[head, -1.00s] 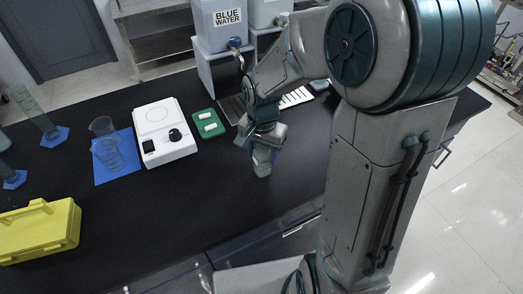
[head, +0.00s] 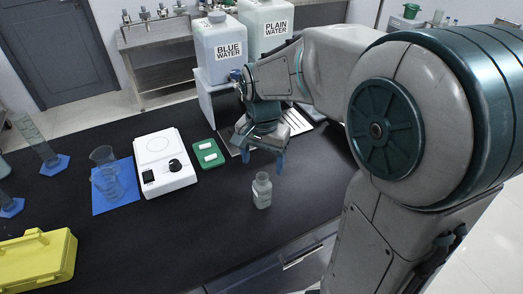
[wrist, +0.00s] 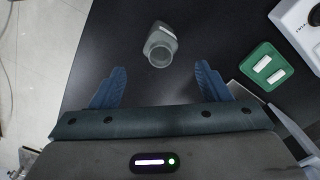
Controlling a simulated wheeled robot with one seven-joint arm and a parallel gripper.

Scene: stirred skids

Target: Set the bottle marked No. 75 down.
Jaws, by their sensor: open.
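A small translucent grey bottle (head: 262,190) stands upright on the black bench, near its front edge. In the wrist view the bottle (wrist: 160,45) is seen from above, beyond my fingertips and between their lines, with its open mouth showing. A pale label patch shows on it, but the number is too small to read. My gripper (head: 263,160) is open and empty, above and behind the bottle and clear of it. Its two blue fingers also show spread apart in the wrist view (wrist: 160,82).
A green tray (head: 208,154) with two white pieces and a white stirrer (head: 163,160) stand left of the bottle. A beaker (head: 106,175) sits on a blue mat (head: 98,205). A yellow case (head: 38,262) lies at the left front. Labelled water tanks (head: 220,50) stand behind. Bench around the bottle is clear.

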